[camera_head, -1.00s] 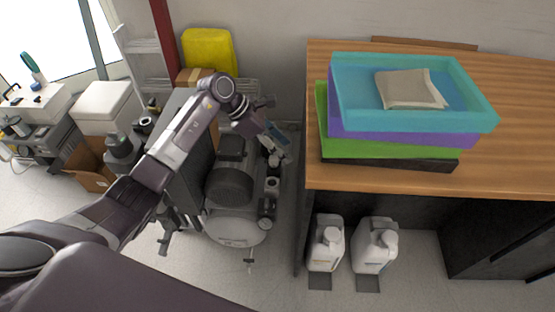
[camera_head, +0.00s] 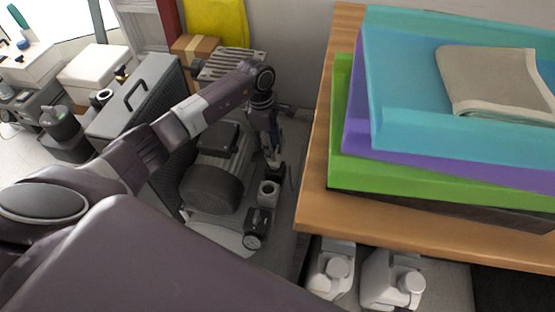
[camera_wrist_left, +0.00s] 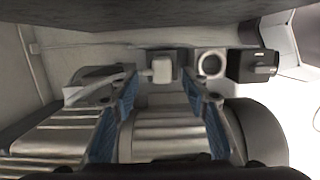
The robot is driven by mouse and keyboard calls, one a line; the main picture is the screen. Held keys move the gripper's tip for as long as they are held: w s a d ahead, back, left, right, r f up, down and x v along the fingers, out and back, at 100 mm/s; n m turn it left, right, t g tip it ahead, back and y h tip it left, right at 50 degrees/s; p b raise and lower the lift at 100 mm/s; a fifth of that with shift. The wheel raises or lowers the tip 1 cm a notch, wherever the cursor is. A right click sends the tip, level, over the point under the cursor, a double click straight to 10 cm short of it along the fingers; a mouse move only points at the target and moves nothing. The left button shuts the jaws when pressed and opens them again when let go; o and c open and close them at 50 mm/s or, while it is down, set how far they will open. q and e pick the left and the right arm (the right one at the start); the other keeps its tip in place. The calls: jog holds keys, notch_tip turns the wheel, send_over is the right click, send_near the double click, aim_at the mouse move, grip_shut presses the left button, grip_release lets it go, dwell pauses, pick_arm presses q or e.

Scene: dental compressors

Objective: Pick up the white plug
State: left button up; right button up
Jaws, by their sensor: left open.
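A small pale block with a light cable running left, which looks like the white plug (camera_wrist_left: 162,70), shows in the left wrist view. It lies just beyond the fingertips of my left gripper (camera_wrist_left: 163,90) and appears between them. The blue-padded fingers are spread, with nothing visibly held. In the head view my left gripper (camera_head: 272,156) points down over the right back side of the compressor (camera_head: 212,185). The plug cannot be made out there. My right gripper is not in view.
A wooden table (camera_head: 314,200) with stacked coloured trays (camera_head: 420,130) stands close on the right. White jugs (camera_head: 392,280) stand below it. A grey case (camera_head: 135,100) and a cardboard box (camera_head: 195,46) are behind and left of the compressor.

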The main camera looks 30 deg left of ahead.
pick_arm(q)
jog(key=f, duration=0.5)
jog(key=shift+s+d+b, duration=0.15)
jog(key=shift+d+b, duration=0.15)
jog(key=shift+b, duration=0.05)
jog(key=shift+f, duration=0.4)
grip_shut()
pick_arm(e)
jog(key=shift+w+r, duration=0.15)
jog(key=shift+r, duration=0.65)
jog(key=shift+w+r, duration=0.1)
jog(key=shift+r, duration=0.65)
